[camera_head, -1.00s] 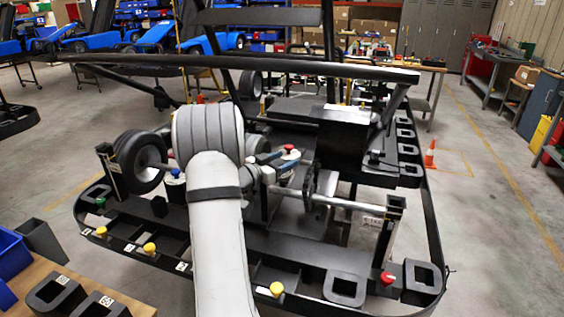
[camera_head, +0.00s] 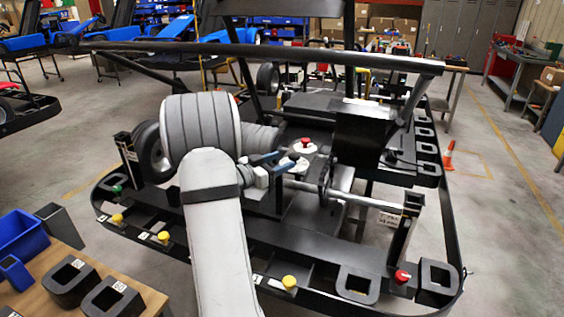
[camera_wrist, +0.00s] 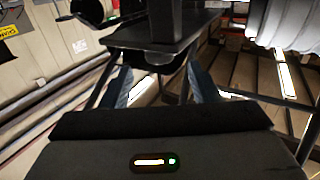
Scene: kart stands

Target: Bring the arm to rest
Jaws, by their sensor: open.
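My arm (camera_head: 212,220) reaches up from the bottom of the head view and bends over at its thick elbow. My gripper (camera_head: 282,162) points right from the wrist, above the black kart frame (camera_head: 330,254). Its two blue fingers stand apart in the wrist view (camera_wrist: 160,86). Nothing is seen held between them. A dark plate and post of the kart (camera_wrist: 160,40) show beyond the fingertips; whether they touch cannot be told. A red-topped round part (camera_head: 304,145) is just past the gripper in the head view.
A black wheel (camera_head: 148,152) is partly behind my elbow. The kart's long upper bar (camera_head: 260,50) crosses above the arm. A wooden table (camera_head: 60,257) with blue bins (camera_head: 20,234) and black blocks stands at the lower left. Floor right of the kart is clear beyond an orange cone (camera_head: 449,155).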

